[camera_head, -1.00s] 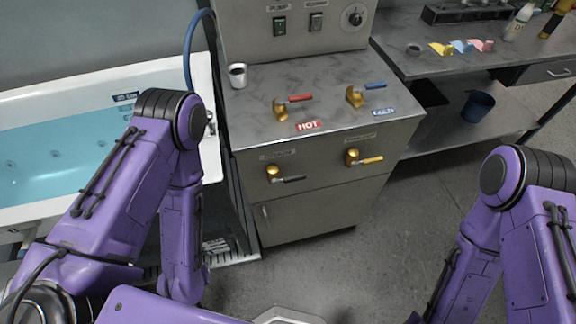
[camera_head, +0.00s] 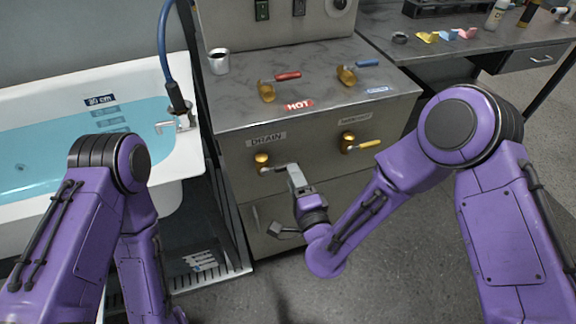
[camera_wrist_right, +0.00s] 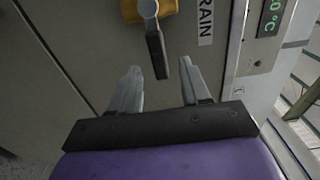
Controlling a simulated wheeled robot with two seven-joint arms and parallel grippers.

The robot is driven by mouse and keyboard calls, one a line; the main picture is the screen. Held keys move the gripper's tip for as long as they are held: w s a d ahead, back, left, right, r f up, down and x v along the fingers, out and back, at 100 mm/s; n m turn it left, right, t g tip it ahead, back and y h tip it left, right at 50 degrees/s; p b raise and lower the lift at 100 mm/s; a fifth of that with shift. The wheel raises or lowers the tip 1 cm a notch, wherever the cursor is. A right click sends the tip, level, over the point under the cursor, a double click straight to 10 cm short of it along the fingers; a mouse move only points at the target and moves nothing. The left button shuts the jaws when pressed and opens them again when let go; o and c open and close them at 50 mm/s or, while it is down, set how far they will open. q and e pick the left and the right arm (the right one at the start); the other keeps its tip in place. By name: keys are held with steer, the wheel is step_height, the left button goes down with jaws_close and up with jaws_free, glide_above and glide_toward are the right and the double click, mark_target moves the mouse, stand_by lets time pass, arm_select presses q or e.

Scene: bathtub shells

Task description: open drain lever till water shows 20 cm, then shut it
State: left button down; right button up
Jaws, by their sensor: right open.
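The drain lever (camera_head: 262,160), a brass valve with a dark handle pointing right, sits on the cabinet front under the DRAIN label (camera_head: 266,139). My right gripper (camera_head: 283,200) is open beside it, one finger above the other. In the right wrist view, the lever handle (camera_wrist_right: 157,52) reaches towards the gap between the spread fingertips (camera_wrist_right: 160,72) and is not clamped. The tub (camera_head: 180,160) holds blue water (camera_head: 50,150). Its top depth mark (camera_head: 99,100), seemingly 30 cm, is just above the water; lower marks look submerged. My left gripper is out of view.
A second brass valve with a yellow handle (camera_head: 350,143) is right of the drain lever. Red (camera_head: 288,76) and blue (camera_head: 367,63) handled levers and a metal cup (camera_head: 219,62) are on the countertop.

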mark_target(288, 163)
steer(key=x, duration=0.5)
steer(key=shift+c, duration=0.3)
jaws_close()
steer(key=shift+f, duration=0.1)
